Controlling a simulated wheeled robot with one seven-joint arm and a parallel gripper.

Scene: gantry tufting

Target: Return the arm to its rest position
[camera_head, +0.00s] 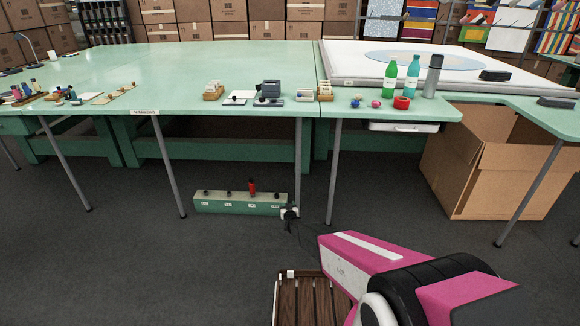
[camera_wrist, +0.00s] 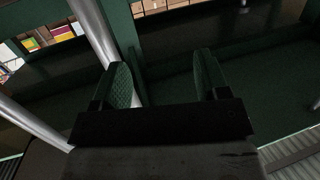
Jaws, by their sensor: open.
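My gripper (camera_wrist: 162,80) is open in the wrist view, with its two fingers apart and nothing between them. It faces the dark space under a table, with a grey table leg (camera_wrist: 95,30) just beyond the left finger. In the head view my pink and black arm comes in at the lower right, low in front of the table.
A green table (camera_head: 190,75) with bottles and small goods spans the back. A cardboard box (camera_head: 485,170) stands under its right end. A green box with knobs (camera_head: 240,205) lies on the floor below. A wooden slatted piece (camera_head: 310,300) is beside my arm. Floor at left is clear.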

